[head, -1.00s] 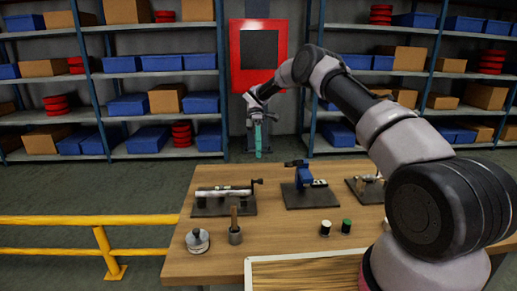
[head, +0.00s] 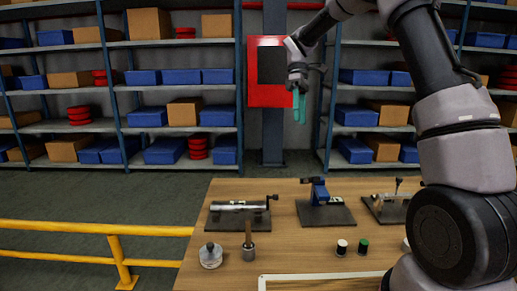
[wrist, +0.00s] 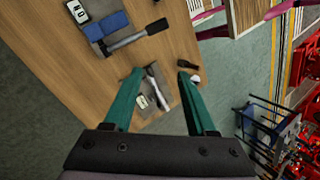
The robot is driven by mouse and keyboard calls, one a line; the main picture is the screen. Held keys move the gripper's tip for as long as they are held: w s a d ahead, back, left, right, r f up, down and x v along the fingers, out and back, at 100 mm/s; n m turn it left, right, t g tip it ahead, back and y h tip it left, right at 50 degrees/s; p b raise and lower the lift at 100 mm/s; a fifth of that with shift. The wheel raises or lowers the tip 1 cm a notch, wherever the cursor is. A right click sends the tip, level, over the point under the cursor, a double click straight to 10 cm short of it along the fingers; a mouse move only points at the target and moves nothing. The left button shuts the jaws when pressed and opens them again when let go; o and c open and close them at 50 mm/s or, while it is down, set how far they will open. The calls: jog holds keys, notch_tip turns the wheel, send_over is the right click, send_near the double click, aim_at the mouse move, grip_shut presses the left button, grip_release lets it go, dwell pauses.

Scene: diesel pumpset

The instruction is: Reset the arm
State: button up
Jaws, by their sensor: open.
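My gripper (head: 299,108) has teal fingers and hangs in the air above and behind the far edge of the wooden table (head: 290,225), in front of the shelving. In the wrist view my gripper (wrist: 160,73) shows its two fingers well apart with nothing between them. Seen past the fingers in that view are the tabletop (wrist: 75,55) and a tool on a dark plate (wrist: 153,90), well away from the fingers. My gripper touches nothing in either view.
On the table are a silver cylinder fixture (head: 238,205), a blue vise (head: 320,190), a third fixture at right (head: 396,203), a metal jar (head: 210,256), a handled cup (head: 248,247) and two small jars. A yellow rail (head: 90,228) stands left; shelves (head: 180,133) line the back.

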jog(key=s+d+r+m+t+y, duration=0.1)
jog(key=s+d+r+m+t, duration=0.3)
jog(key=s, duration=0.3)
jog(key=s+d+r+m+t, duration=0.2)
jog(key=s+d+r+m, duration=0.15)
jog(key=s+r, duration=0.3)
jog(key=s+d+m+t, duration=0.2)
jog(key=s+m+t, duration=0.1)
jog(key=s, duration=0.3)
jog(key=s+d+m+t+y, duration=0.1)
jog(key=s+d+m+t, duration=0.1)
jog(key=s+m, duration=0.4)
jog(key=shift+f+t, duration=0.4)
jog(key=shift+t, duration=0.2)
jog(key=shift+s+d, duration=0.1)
jog(key=shift+d, duration=0.05)
